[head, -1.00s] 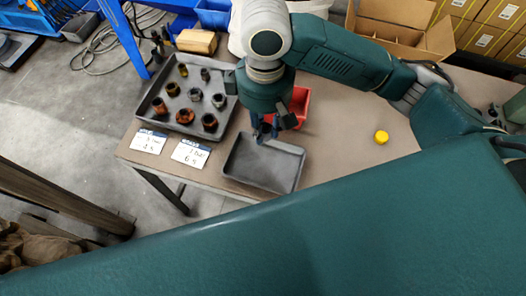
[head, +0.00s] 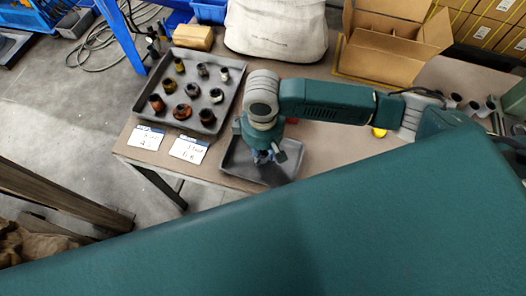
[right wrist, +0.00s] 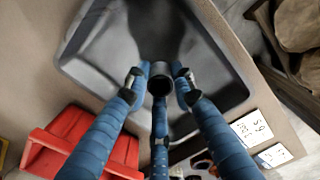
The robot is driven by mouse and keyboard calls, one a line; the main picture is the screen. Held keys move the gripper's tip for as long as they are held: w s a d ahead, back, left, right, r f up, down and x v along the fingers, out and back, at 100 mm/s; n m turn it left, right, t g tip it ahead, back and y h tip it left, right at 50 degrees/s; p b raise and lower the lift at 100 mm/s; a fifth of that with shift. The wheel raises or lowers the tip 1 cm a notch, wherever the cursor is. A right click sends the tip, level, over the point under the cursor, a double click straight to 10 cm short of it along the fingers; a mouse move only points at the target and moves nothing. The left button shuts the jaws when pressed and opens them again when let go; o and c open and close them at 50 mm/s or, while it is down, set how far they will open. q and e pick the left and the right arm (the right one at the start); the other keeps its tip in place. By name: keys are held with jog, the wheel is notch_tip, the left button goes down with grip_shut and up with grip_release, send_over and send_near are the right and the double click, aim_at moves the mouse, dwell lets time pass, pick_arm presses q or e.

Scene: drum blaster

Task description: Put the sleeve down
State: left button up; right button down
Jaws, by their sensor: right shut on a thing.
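My right gripper (head: 263,157) is over the empty-looking grey tray (head: 229,166) near the table's front edge. In the right wrist view, its blue fingers (right wrist: 159,84) are shut around a dark, hollow sleeve (right wrist: 160,86), whose round opening faces the camera. The same grey tray (right wrist: 88,45) lies beneath the sleeve there; I cannot tell whether the sleeve touches its floor. In the head view the sleeve is hidden by the gripper. My left gripper is not in view.
A second grey tray (head: 229,86) at the left holds several brown, black and grey sleeves. White cards (head: 189,147) lie in front. A red bin (right wrist: 60,148) stands close by the gripper.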

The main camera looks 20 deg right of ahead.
aim_at(263, 154)
jog(key=shift+f, duration=0.15)
jog(key=shift+f, duration=0.1)
jog(key=c, duration=1.5)
grip_release()
jog(key=shift+o, duration=0.2)
jog(key=shift+r, duration=0.3)
notch_tip(263, 154, up, 12)
jog(key=shift+s, duration=0.1)
